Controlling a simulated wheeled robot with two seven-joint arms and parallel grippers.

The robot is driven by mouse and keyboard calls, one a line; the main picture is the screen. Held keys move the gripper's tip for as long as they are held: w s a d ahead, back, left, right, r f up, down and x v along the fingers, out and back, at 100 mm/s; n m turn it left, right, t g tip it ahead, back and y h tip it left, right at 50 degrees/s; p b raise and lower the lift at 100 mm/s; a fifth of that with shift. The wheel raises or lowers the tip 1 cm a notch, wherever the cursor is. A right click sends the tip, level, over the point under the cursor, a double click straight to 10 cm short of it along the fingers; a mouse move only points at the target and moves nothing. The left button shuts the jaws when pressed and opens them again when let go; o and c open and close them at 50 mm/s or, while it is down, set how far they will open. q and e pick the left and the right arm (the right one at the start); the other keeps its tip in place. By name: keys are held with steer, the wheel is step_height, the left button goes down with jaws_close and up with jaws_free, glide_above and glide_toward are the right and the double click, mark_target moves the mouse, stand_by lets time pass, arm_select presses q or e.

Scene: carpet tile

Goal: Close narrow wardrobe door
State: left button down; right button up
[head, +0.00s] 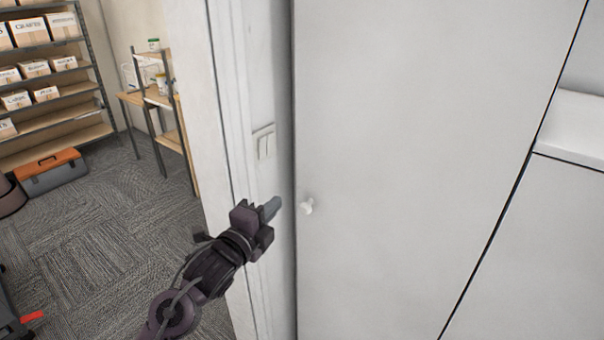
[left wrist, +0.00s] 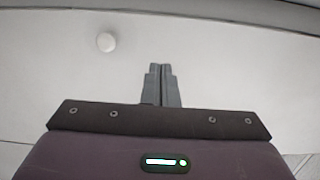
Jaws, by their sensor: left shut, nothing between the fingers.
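The narrow wardrobe door (head: 420,150) is a tall plain white panel filling the middle and right of the head view. Its round white knob (head: 307,206) is near its left edge. In the head view the door looks flush, with a thin dark seam along its right side. My left gripper (head: 272,208) is shut and empty, its fingertips just left of the knob. In the left wrist view the shut fingers (left wrist: 162,84) point at the white door surface (left wrist: 215,65), with the knob (left wrist: 106,42) up and to the left. Whether the fingertips touch the door I cannot tell. My right gripper is out of view.
A white door frame with a light switch (head: 264,143) stands left of the wardrobe, close to my left arm. Beyond it are a shelf of boxes (head: 45,70), a wooden desk (head: 160,100), an orange-lidded toolbox (head: 50,172) and open carpet (head: 110,250). A white ledge (head: 575,130) is at right.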

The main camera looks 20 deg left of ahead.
mark_target(308, 171)
arm_select(q)
steer(key=w+p, duration=0.1)
steer(key=w, duration=0.3)
steer(key=w+d+p, duration=0.1)
steer(key=w+p, duration=0.1)
steer(key=w, duration=0.2)
steer(key=w+d+p, duration=0.1)
steer(key=w+p, duration=0.1)
steer(key=w, duration=0.2)
steer(key=shift+d+r, duration=0.1)
steer(key=shift+d, duration=0.1)
steer(key=shift+w+d, duration=0.1)
steer(key=shift+w, duration=0.5)
steer(key=shift+f, duration=0.2)
